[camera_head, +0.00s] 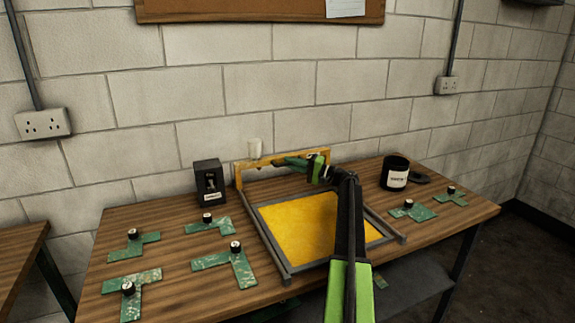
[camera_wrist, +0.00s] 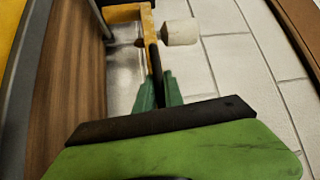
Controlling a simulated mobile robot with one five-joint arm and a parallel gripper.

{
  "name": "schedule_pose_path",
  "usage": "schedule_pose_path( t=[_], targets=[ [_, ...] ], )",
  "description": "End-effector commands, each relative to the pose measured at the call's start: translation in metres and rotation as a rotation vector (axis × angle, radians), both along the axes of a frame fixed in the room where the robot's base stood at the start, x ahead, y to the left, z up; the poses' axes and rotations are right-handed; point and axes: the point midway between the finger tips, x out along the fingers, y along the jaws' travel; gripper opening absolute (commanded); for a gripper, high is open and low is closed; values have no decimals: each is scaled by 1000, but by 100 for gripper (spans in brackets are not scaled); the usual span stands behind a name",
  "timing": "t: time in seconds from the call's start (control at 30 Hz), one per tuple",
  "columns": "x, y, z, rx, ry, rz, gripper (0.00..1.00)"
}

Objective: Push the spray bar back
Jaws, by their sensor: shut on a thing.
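The spray bar (camera_head: 312,153) is an orange-yellow crosspiece with end legs, across the far end of a grey-railed frame around a yellow panel (camera_head: 300,225). The exact contact is partly hidden.
Several green L- and T-shaped plates with black knobs, such as this one (camera_head: 228,268), lie on the wooden table (camera_head: 170,285). A black box (camera_head: 208,180) stands left of the frame and a black mug (camera_head: 396,172) right. A block wall (camera_head: 225,90) is close behind.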

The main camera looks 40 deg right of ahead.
Motion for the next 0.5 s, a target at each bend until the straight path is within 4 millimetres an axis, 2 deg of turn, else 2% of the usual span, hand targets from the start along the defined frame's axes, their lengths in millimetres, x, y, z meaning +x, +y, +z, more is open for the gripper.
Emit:
schedule_pose_path(
  t=[0.13, 0.17, 0.3, 0.5],
  targets=[
    [2, -1, 1, 2, -2, -6, 0],
    [2, -1, 1, 2, -2, -6, 14],
    [3, 1, 1, 1, -3, -1, 32],
    [3, 3, 1, 1, -1, 2, 34]
  ],
)
